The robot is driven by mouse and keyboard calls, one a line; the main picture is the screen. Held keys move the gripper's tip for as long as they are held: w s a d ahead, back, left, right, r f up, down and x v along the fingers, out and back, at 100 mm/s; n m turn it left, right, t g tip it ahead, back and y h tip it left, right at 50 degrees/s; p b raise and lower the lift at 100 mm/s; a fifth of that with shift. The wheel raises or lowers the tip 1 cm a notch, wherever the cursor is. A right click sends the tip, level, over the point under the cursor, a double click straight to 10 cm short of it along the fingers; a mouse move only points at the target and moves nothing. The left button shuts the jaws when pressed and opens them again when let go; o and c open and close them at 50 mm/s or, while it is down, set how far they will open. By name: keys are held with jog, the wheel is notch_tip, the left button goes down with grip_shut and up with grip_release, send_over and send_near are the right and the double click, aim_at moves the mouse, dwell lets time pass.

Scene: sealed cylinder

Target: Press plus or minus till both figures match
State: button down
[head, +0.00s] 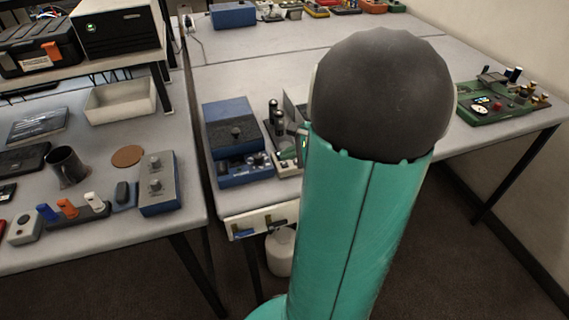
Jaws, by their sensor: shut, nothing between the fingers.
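My own teal arm with its dark round joint fills the middle of the head view and covers part of the table behind it. My gripper is hidden behind the arm. A device (283,154) with dark upright cylinders and a pale base stands at the arm's left edge, partly covered. A small green spot shows beside it at the arm's edge; I cannot tell whether it is a display. No plus or minus button and no figures can be made out.
A blue instrument (228,113) stands left of the covered device. A green board (497,104) with knobs lies at the right. The left table holds a white tray (120,100), a dark mug (67,167) and a grey-blue box (158,182). A white bin (280,252) stands below.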

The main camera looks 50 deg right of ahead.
aim_at(288, 165)
jog(key=shift+f, duration=0.15)
jog(key=shift+f, duration=0.3)
jog(key=shift+f, duration=0.35)
dwell(0.9)
jog(key=shift+r, duration=0.8)
jog(key=shift+r, duration=2.5)
jog(key=shift+w, duration=0.1)
dwell(0.9)
